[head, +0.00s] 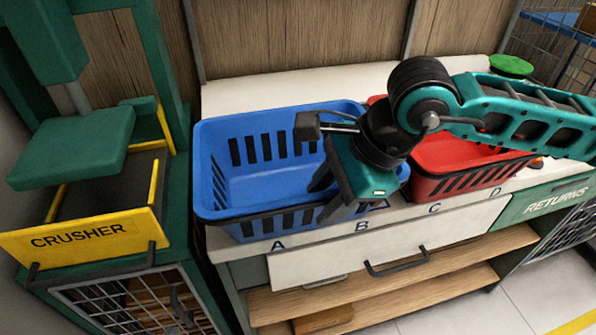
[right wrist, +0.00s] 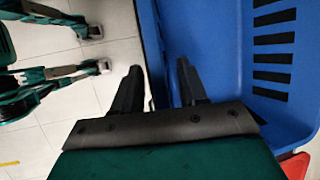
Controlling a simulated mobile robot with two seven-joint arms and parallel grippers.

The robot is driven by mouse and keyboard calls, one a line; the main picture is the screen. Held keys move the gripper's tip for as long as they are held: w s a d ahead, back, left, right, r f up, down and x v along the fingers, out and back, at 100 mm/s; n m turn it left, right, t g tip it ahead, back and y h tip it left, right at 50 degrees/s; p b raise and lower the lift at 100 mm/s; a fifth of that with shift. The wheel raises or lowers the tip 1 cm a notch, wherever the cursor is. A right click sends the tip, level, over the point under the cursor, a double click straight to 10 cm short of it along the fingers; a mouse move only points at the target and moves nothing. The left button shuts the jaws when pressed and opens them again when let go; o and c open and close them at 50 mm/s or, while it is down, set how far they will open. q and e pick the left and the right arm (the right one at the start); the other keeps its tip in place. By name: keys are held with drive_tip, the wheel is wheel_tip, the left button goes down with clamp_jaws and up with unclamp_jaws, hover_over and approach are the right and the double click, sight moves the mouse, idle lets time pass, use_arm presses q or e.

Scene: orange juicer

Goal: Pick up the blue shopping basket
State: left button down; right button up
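The blue shopping basket (head: 262,188) stands upright and looks empty on the white counter, above the labels A and B. My right gripper (head: 326,198) comes in from the right and reaches down at the basket's front rim, towards its right end. In the right wrist view the basket (right wrist: 215,45) fills the upper right. The fingers of the right gripper (right wrist: 157,84) are apart there, with the basket's wall edge between them and a gap visible beside it. My left gripper is not seen.
A red basket (head: 435,152) stands close to the right of the blue one, partly behind my right arm. The green crusher (head: 85,238) with yellow edges stands at the left. A wooden wall (head: 300,38) is behind the counter (head: 290,88). A returns bin (head: 550,200) is at the right.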

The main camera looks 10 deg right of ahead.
clamp_jaws()
idle(1.2)
